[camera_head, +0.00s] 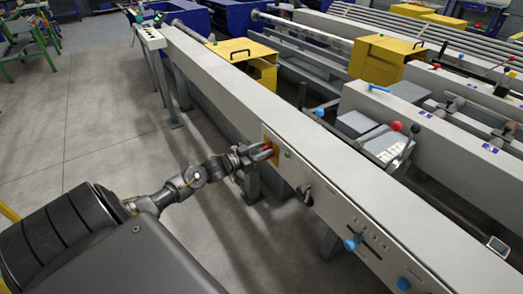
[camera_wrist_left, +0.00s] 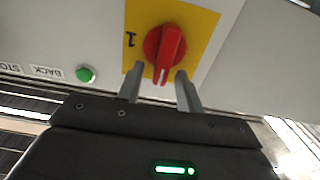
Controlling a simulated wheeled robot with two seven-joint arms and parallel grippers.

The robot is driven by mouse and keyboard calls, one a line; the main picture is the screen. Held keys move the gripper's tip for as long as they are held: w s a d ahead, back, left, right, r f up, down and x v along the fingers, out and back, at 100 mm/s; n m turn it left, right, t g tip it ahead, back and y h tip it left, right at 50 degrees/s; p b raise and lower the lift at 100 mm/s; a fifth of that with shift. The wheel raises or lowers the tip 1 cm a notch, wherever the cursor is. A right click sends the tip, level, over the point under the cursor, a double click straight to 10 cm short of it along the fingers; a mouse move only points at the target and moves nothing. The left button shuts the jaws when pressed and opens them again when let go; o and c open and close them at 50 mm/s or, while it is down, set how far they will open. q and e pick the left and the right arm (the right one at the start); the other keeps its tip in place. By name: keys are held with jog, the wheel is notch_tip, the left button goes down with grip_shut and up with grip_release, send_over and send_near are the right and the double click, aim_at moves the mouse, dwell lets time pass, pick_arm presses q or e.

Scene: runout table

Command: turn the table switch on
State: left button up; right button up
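The table switch is a red rotary knob (camera_wrist_left: 165,48) on a yellow plate (camera_wrist_left: 200,22), with a "1" printed on the plate to the left of the knob. In the head view the red knob (camera_head: 268,148) sits on the side of the long grey table, partly hidden by my gripper. My left gripper (camera_wrist_left: 160,82) is open, its two fingers (camera_head: 264,152) pointing at the plate, one on each side of the knob's lower end. I cannot tell whether they touch it. The white mark on the knob points down between the fingers. My right gripper is not in view.
A green button (camera_wrist_left: 85,74) sits beside the plate, near labels reading BACK and STOP. The grey table (camera_head: 350,190) carries a black handle (camera_head: 304,194) and blue knobs (camera_head: 352,243) further right. Open floor (camera_head: 90,130) lies left of the table.

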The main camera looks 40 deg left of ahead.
pick_arm(q)
jog(key=c, duration=0.7)
grip_shut()
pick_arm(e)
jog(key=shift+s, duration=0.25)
